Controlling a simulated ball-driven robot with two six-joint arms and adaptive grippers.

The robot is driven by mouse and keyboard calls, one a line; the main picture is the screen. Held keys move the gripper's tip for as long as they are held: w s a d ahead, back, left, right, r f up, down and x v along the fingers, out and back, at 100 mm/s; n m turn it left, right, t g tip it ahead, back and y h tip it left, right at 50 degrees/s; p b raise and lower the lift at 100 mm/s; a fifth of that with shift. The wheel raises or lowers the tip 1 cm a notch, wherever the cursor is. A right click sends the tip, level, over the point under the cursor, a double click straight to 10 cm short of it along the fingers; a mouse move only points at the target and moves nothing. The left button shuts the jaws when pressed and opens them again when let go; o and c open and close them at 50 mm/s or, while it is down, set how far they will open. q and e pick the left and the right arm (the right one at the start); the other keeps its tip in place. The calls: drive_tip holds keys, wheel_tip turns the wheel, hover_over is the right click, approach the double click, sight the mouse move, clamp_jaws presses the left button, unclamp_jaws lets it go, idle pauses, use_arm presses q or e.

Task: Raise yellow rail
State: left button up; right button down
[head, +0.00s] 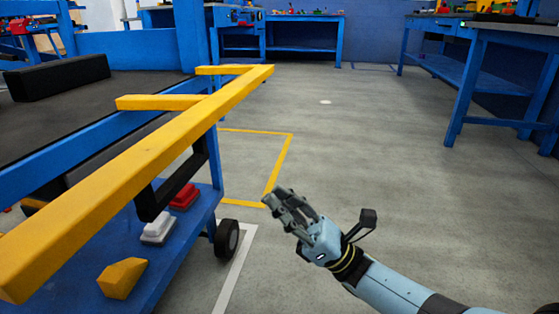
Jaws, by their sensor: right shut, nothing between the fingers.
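The yellow rail (150,160) is a long bar running from the lower left to the upper middle of the head view, along the near side of a blue cart. Short yellow arms join it at its far end, and a black bracket (172,185) hangs below it. My right gripper (275,197) is shut and empty. It is right of the rail, over the floor, with a clear gap between them in the picture. My left gripper is not in view.
The cart's lower blue shelf (190,240) holds a red block (184,196), a white block (158,228) and a yellow block (122,278). A black wheel (227,238) stands below. Blue workbenches (480,60) stand right and behind. The floor between is clear.

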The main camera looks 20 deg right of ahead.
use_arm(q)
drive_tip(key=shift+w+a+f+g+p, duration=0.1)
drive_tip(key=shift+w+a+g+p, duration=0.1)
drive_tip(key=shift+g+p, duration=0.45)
use_arm(e)
drive_tip(key=s+d+r+x, duration=0.1)
drive_tip(key=r+x, duration=0.1)
drive_tip(key=x, duration=1.1)
drive_tip(key=shift+d, duration=0.35)
drive_tip(key=shift+s+r, duration=0.1)
drive_tip(key=shift+r, duration=0.1)
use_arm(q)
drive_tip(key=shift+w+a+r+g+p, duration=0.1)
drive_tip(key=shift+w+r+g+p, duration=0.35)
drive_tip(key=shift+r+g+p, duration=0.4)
use_arm(e)
drive_tip(key=shift+d+r, duration=0.1)
drive_tip(key=shift+r, duration=0.45)
